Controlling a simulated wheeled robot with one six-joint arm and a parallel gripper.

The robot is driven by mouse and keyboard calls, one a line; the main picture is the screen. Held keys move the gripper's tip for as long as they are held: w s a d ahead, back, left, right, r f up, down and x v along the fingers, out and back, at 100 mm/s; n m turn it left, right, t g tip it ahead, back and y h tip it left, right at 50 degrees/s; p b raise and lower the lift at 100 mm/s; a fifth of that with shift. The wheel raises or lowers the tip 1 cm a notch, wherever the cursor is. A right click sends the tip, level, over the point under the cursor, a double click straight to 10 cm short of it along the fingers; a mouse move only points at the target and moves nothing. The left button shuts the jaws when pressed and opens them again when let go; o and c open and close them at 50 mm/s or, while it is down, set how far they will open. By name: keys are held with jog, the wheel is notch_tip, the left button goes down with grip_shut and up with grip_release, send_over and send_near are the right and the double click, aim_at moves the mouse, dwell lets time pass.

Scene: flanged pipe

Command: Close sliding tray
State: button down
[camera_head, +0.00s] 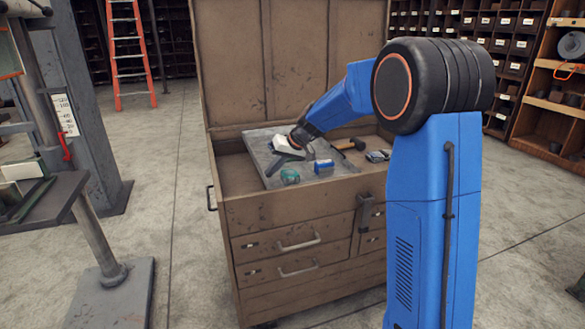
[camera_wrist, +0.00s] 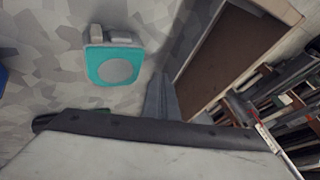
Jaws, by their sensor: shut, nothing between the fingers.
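The grey sliding tray (camera_head: 260,148) sits in the open top of a brown tool chest (camera_head: 262,212), toward its left side. Its mottled grey surface (camera_wrist: 60,65) also fills the left of the wrist view. My gripper (camera_head: 281,163) is shut and empty, low over the tray; whether it touches the tray cannot be told. A teal tape-measure-like item (camera_head: 290,177) and a blue item (camera_head: 324,166) lie on the tray near its front. The teal item also shows in the wrist view (camera_wrist: 115,66). My gripper's pale body covers the bottom of the wrist view.
A hammer (camera_head: 350,144) and a small grey item (camera_head: 378,155) lie right of the tray. The chest's lid (camera_head: 265,60) stands upright behind. Closed drawers are below. A metal stand (camera_head: 105,245) is at left; clear floor lies between.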

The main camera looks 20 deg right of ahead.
jog(key=a, duration=1.4)
jog(key=shift+s, duration=0.3)
jog(key=shift+r, duration=0.1)
